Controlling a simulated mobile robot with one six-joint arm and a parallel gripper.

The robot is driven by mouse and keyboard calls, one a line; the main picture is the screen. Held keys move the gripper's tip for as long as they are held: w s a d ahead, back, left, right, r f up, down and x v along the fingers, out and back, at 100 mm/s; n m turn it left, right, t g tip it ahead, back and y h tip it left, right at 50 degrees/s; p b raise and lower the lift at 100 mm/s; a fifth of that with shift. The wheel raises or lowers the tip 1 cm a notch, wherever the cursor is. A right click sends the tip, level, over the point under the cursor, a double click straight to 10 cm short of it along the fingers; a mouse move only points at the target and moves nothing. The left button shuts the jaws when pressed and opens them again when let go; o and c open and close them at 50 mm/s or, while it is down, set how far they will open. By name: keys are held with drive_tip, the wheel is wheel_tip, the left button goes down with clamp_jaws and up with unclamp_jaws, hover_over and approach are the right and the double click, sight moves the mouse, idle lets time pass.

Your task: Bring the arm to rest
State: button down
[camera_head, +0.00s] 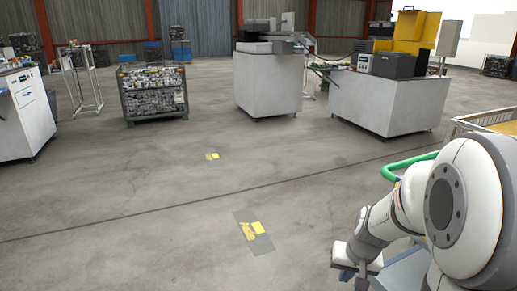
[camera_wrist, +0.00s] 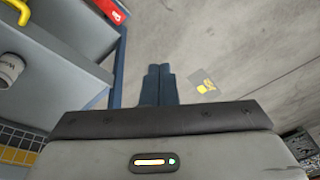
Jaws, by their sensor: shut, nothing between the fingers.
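My gripper (camera_wrist: 159,72) shows in the wrist view with its two dark blue fingers side by side and touching. Nothing is between them. Below the fingers is the grey gripper body with a small lit indicator. In the head view my white arm is folded at the lower right. Its wrist end points down near the bottom edge, and the fingertips are not clear there.
A grey tray-like surface (camera_wrist: 60,60) with a blue edge lies left of the fingers in the wrist view. A wire crate of metal parts (camera_head: 153,92), a grey machine cabinet (camera_head: 268,82) and a long grey bench (camera_head: 385,100) stand farther off. The middle floor is clear.

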drive_tip(key=s+a+r+p, duration=0.2)
drive_tip(key=s+r+p, duration=0.1)
drive_tip(key=r, duration=0.4)
drive_tip(key=s+a+r+n+p, duration=0.1)
drive_tip(key=s+a+r+p, duration=0.1)
drive_tip(key=s+r+p, duration=0.2)
drive_tip(key=s+a+r+n+p, duration=0.1)
drive_tip(key=s+a+r+p, duration=0.2)
drive_tip(key=s+r, duration=0.4)
wheel_tip(320, 180, up, 5)
drive_tip(key=shift+f+h+p, duration=0.15)
drive_tip(key=shift+h+p, duration=0.15)
drive_tip(key=shift+p, duration=0.05)
drive_tip(key=shift+a, duration=0.15)
